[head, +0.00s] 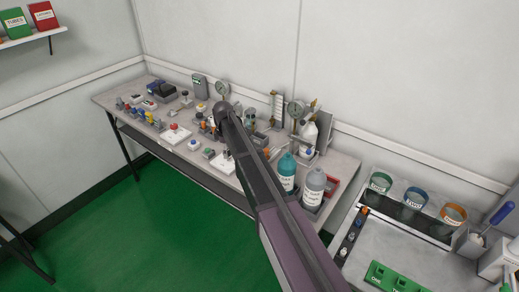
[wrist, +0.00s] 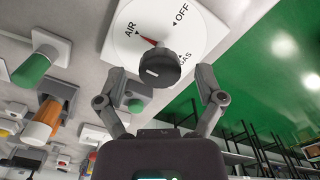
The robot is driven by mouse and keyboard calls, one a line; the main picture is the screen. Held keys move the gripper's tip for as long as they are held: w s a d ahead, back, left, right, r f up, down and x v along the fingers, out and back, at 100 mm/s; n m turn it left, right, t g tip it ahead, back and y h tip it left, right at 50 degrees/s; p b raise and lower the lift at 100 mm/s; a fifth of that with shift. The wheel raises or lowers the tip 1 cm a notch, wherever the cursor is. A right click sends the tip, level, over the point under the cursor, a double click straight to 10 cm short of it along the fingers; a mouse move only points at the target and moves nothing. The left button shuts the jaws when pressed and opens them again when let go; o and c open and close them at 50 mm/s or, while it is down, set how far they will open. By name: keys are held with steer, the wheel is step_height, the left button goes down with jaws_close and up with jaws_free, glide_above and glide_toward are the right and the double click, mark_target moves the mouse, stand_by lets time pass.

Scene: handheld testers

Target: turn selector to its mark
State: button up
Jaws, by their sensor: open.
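The selector is a dark round knob (wrist: 160,68) on a white plate (wrist: 196,45) lettered AIR, OFF and GAS, each with a small black mark. A red pointer (wrist: 149,41) shows at the knob's edge, on the AIR side, near the AIR mark. My gripper (wrist: 162,80) is open in the wrist view, one finger to the left of the knob and one to the right. Gaps show between the fingers and the knob, and I see no contact. In the head view my arm hides the gripper, and I cannot make out the selector.
The long workbench (head: 110,98) carries many small testers close together. A teal bottle (head: 287,170) and a grey bottle (head: 313,186) stand right of my arm. Green floor (head: 130,235) is clear in front.

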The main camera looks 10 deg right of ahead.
steer(key=m, duration=0.4)
steer(key=shift+m, duration=0.3)
steer(key=m, duration=1.6)
steer(key=shift+m, duration=0.4)
steer(key=m, duration=0.8)
steer(key=shift+m, duration=0.3)
steer(key=m, duration=0.3)
steer(key=shift+m, duration=0.4)
step_height(320, 180, up, 14)
steer(key=p, duration=1.4)
steer(key=s+d+f+n+b, duration=0.1)
steer(key=s+d+n, duration=0.8)
steer(key=s, duration=0.7)
steer(key=shift+s+d+n, duration=0.25)
steer(key=shift+d+n, duration=0.15)
steer(key=shift+d, duration=0.7)
